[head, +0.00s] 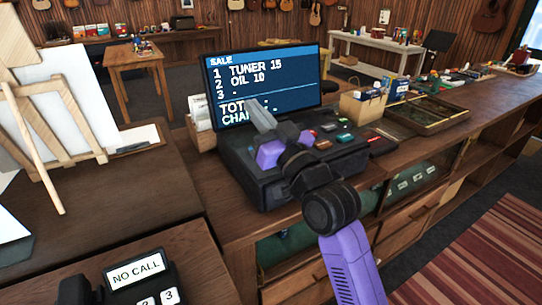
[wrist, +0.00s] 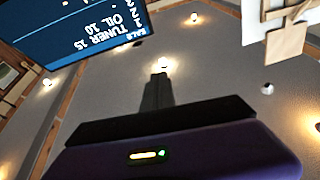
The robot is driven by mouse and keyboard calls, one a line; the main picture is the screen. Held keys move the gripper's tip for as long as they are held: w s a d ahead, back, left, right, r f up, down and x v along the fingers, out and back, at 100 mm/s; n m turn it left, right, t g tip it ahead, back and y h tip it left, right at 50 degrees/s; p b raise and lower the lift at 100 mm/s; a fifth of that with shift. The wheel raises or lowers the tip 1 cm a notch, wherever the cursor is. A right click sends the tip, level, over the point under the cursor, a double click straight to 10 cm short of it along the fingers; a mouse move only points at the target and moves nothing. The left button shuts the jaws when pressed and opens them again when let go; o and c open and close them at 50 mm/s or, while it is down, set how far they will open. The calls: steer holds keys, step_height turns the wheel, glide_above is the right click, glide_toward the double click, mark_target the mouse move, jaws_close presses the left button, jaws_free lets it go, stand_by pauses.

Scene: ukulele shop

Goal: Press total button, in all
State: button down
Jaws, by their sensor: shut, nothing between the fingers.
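The black cash register (head: 235,160) stands on the wooden counter. The screen also shows upside down in the wrist view (wrist: 75,30). Several coloured keys show right of my gripper, among them a green key (head: 345,138) and a brown key (head: 323,145). I cannot read their labels, so I cannot tell which is total. My gripper (head: 257,112) is shut and empty, above the register in front of the screen, hiding other keys.
A wooden box (head: 362,107) and a dark tray (head: 425,115) stand right of the register. A paper holder (head: 201,122) is at its left. A wooden easel (head: 45,110) stands on the left counter. A NO CALL device (head: 135,275) sits at the lower left.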

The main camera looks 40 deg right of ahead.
steer(key=w+d+r+n+g+y+p, duration=0.3)
steer(key=w+d+r+n+g+y, duration=0.15)
steer(key=w+r+n, duration=0.2)
steer(key=s+d+f+n+g, duration=0.1)
steer(key=s+f+n+g, duration=0.1)
steer(key=f+g, duration=0.2)
steer(key=s+d+f+n+g, duration=0.1)
steer(key=s+f+n+g, duration=0.1)
steer(key=f+g, duration=0.2)
step_height(320, 180, down, 3)
steer(key=shift+s+d+h, duration=0.4)
steer(key=shift+h, duration=0.05)
steer(key=shift+f+n, duration=0.15)
steer(key=shift+n, duration=0.1)
step_height(320, 180, down, 8)
steer(key=b, duration=0.6)
steer(key=shift+f, duration=0.25)
steer(key=shift+f, duration=0.1)
stand_by(1.0)
steer(key=shift+f+b, duration=0.3)
steer(key=shift+b, duration=0.1)
